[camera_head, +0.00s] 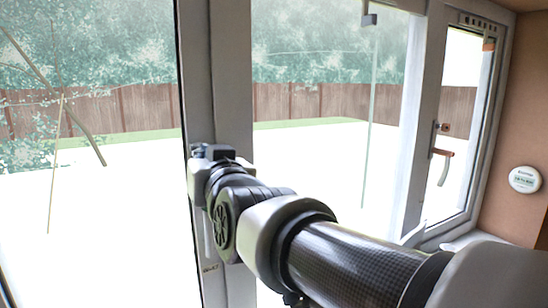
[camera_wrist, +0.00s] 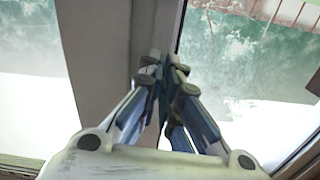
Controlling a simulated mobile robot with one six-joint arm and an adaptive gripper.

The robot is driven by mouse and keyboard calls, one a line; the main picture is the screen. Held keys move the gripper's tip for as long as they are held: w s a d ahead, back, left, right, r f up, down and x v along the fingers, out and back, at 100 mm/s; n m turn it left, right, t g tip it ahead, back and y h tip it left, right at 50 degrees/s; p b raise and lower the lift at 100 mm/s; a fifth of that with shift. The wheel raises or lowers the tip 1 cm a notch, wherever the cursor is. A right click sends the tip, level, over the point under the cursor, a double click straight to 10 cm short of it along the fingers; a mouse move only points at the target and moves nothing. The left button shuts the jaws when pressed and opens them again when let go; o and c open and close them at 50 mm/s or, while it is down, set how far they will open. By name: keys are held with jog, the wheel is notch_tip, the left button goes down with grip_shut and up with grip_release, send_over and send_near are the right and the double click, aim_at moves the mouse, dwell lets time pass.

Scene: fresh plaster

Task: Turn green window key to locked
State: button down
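My gripper (camera_wrist: 165,68) is at the grey window post (camera_head: 217,100), on its room side. In the wrist view its fingers converge and their tips look closed together against the post (camera_wrist: 95,50). I cannot see whether anything is pinched between the tips. No green key shows clearly in either view; the spot at the fingertips is hidden by the fingers and my wrist. In the head view, part of a pale handle (camera_head: 208,238) hangs on the post just below my gripper.
A second window at the right has a handle (camera_head: 442,153) with a reddish-brown top and a small reddish piece (camera_head: 446,127) above it. A round white device (camera_head: 525,179) is on the brown wall. Glass panes flank the post, with a fence (camera_head: 300,100) outside.

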jog(key=shift+n, duration=0.5)
jog(key=c, duration=1.8)
grip_release()
jog(key=v, duration=1.2)
jog(key=shift+s, duration=0.1)
